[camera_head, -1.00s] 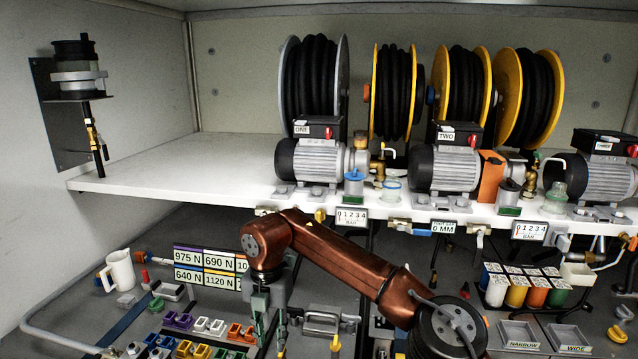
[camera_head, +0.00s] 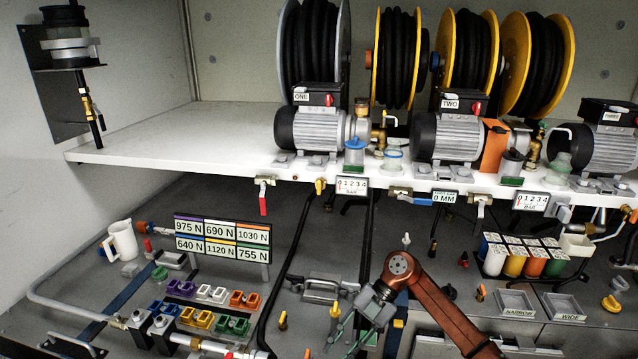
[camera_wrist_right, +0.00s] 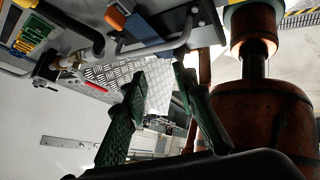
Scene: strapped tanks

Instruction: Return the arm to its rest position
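My right arm (camera_head: 440,305), copper-coloured, comes in from the lower right in the head view. Its grey and green gripper (camera_head: 352,333) hangs low at the bottom centre, pointing down and left above the grey lower surface. In the right wrist view the two green fingers (camera_wrist_right: 160,85) stand apart with nothing visible between them. My left gripper is in neither view.
The white shelf (camera_head: 180,140) above carries pumps and hose reels. A force placard (camera_head: 222,238), coloured clips (camera_head: 203,318) and a white jug (camera_head: 122,241) are at left. Colour-lidded bottles (camera_head: 516,262) and label trays (camera_head: 515,303) are at right. A grey handle (camera_head: 322,287) lies near the gripper.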

